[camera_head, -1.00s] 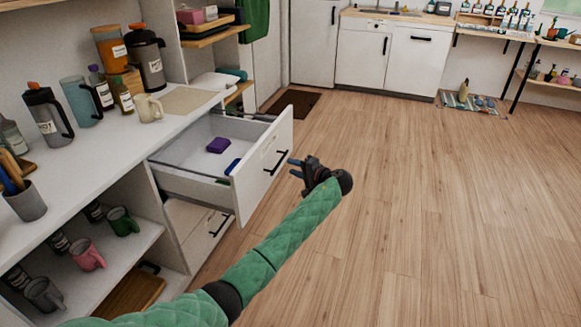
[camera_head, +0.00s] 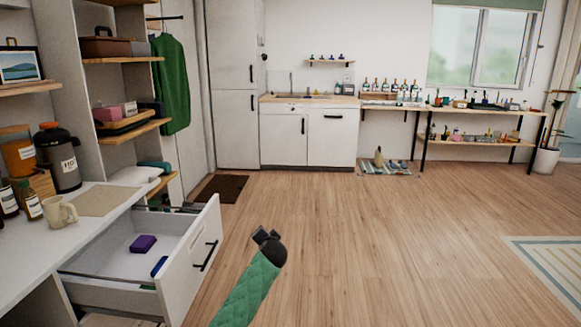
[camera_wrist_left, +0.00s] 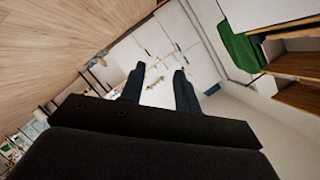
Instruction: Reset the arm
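My left arm (camera_head: 245,295), in a green quilted sleeve, comes up from the bottom of the head view. Its dark left gripper (camera_head: 268,236) is beyond the sleeve, over the floor to the right of the open drawer and apart from it. In the left wrist view the two fingers (camera_wrist_left: 159,72) stand apart with nothing between them, so the gripper is open and empty. My right arm and gripper are not in view.
The white drawer (camera_head: 192,258) is pulled out and holds a purple block (camera_head: 143,243) and a blue item (camera_head: 158,266). The counter (camera_head: 58,232) bears a mug (camera_head: 60,213) and flasks. Wide wooden floor (camera_head: 400,240) is free to the right.

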